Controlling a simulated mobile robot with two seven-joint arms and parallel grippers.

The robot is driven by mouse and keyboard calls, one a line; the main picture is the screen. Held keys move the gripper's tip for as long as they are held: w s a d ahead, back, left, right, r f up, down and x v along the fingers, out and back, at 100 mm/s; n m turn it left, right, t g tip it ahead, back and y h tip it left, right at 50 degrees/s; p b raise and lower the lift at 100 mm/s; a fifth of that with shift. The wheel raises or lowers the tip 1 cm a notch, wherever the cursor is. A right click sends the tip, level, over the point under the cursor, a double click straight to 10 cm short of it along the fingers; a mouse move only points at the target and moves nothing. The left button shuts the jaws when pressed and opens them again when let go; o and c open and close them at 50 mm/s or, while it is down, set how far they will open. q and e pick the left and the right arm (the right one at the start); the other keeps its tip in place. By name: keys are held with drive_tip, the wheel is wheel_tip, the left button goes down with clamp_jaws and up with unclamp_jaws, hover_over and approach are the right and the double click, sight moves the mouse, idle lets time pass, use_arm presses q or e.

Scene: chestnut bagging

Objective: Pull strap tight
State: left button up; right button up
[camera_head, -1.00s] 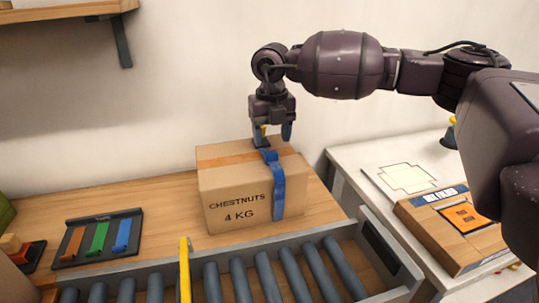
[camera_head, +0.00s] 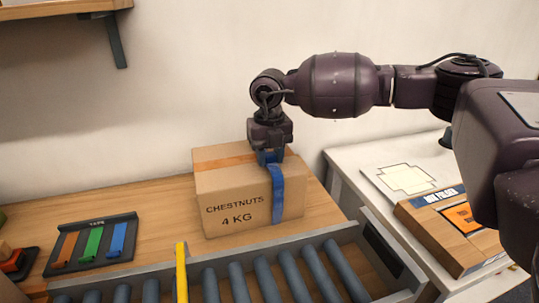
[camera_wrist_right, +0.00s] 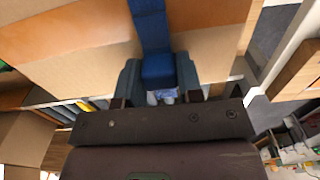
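A closed cardboard box (camera_head: 232,190) marked CHESTNUTS 4 KG stands on the wooden bench. A blue strap (camera_head: 279,192) runs over its top and down its front face. My right gripper (camera_head: 270,158) is low at the box's top, pointing down. In the right wrist view, the fingers of my right gripper (camera_wrist_right: 159,80) sit on both sides of a blue block on the strap (camera_wrist_right: 150,28), apparently touching it. The far part of the strap's top run is hidden by the gripper in the head view. My left gripper is not in view.
A roller conveyor (camera_head: 240,283) with a yellow bar (camera_head: 182,270) lies in front of the box. A dark tape rack (camera_head: 93,243) with orange, green and blue pieces is at left. A white side table (camera_head: 345,160) holds a box folder (camera_head: 450,225) at right.

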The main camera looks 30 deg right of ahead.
sight(274, 174)
clamp_jaws()
drive_tip(key=shift+s+a+r+p, duration=0.1)
drive_tip(key=shift+s+r+p, duration=0.1)
drive_tip(key=shift+s+p, duration=0.25)
drive_tip(key=shift+s+a+r+p, duration=0.1)
drive_tip(key=shift+s+r+p, duration=0.1)
drive_tip(key=shift+s+p, duration=0.2)
drive_tip(key=shift+s+a+p, duration=0.1)
drive_tip(key=shift+s+p, duration=0.2)
drive_tip(key=shift+s, duration=0.05)
drive_tip(key=shift+s+f, duration=0.1)
drive_tip(key=shift+s, duration=0.15)
drive_tip(key=shift+s+a+f, duration=0.1)
drive_tip(key=shift+s+f, duration=0.05)
drive_tip(key=shift+f, duration=0.1)
drive_tip(key=o, duration=0.7)
unclamp_jaws()
